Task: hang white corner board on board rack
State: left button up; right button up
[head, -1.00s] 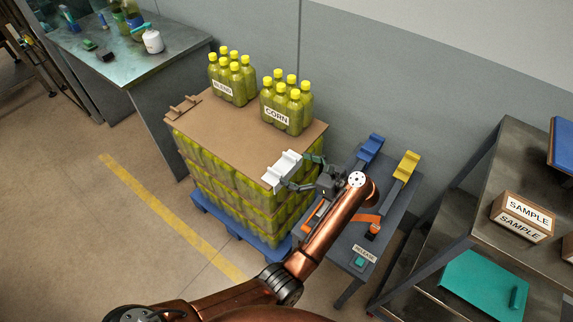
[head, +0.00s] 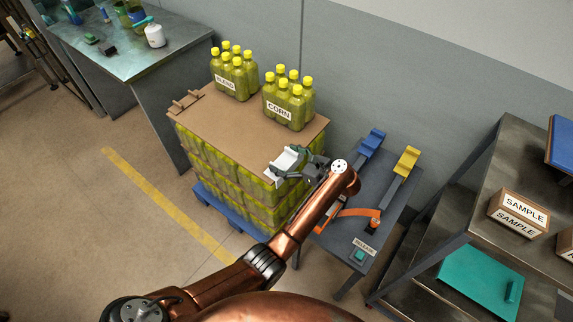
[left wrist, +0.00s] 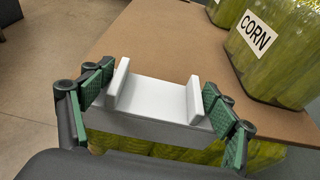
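The white corner board (head: 285,162) sits at the near right corner of the cardboard-topped bottle stack (head: 215,124). In the left wrist view, the white corner board (left wrist: 160,98) shows two raised lips and a flat middle. My left gripper (head: 287,167) is at the board, and its green-padded fingers (left wrist: 157,86) stand spread on either side of it. The gaps are very small, and I cannot tell whether the pads touch. A grey stand (head: 375,192), possibly the board rack, holds a blue piece (head: 371,142) and a yellow piece (head: 404,163). My right gripper is not in view.
Bottle packs labelled BLEND (head: 234,72) and CORN (head: 288,102) stand on the cardboard. A brown piece (head: 185,101) is at its left corner. An orange strap (head: 358,213) and a green RELEASE button (head: 359,256) are on the stand. A shelf (head: 480,180) stands right.

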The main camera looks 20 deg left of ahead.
aim_at(285, 162)
pick_arm(q)
jog(key=c, duration=0.9)
jog(key=shift+o, duration=0.2)
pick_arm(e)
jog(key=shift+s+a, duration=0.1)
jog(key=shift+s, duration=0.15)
pick_arm(q)
jog(key=shift+r, duration=0.35)
notch_tip(285, 162, up, 9)
jog(key=p, duration=0.1)
jog(key=shift+r+p, duration=0.15)
jog(key=shift+p, duration=0.25)
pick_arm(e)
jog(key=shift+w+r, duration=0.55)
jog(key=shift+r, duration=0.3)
